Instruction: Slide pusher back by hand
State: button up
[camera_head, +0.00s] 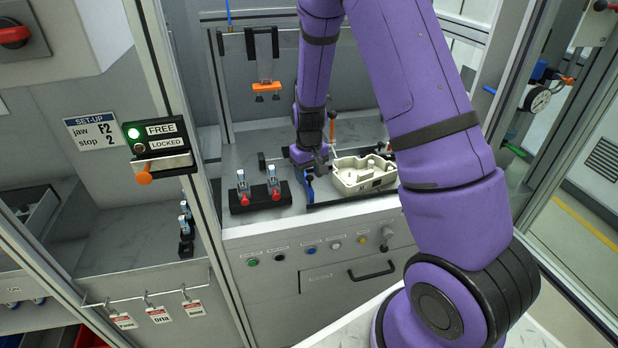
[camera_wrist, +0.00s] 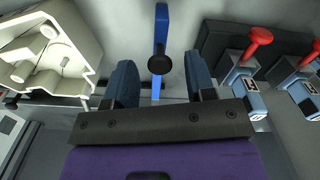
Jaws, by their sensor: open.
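The pusher (camera_wrist: 160,28) is a blue bar with a black round knob, seen in the upper middle of the wrist view. In the head view its blue part (camera_head: 309,188) shows just left of the beige casting. My gripper (camera_wrist: 160,64) is open in the wrist view, with one dark blue finger on each side of the pusher's knob. I see a gap on both sides and cannot tell how deep the knob sits between the fingers. In the head view my gripper (camera_head: 318,168) points down over the pusher, partly hiding it.
The beige casting (camera_head: 350,186) lies right of the pusher, behind a dark rail. A black block (camera_head: 260,203) with two red-tipped clamps stands to the left. An orange-handled clamp (camera_head: 266,87) hangs behind.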

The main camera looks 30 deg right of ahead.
notch_tip(320, 180, up, 9)
dwell(0.3)
notch_tip(320, 180, down, 11)
jog(key=n, duration=0.6)
jog(key=shift+s+r, duration=0.1)
jog(key=shift+s, duration=0.05)
dwell(0.5)
jog(key=shift+c, duration=0.4)
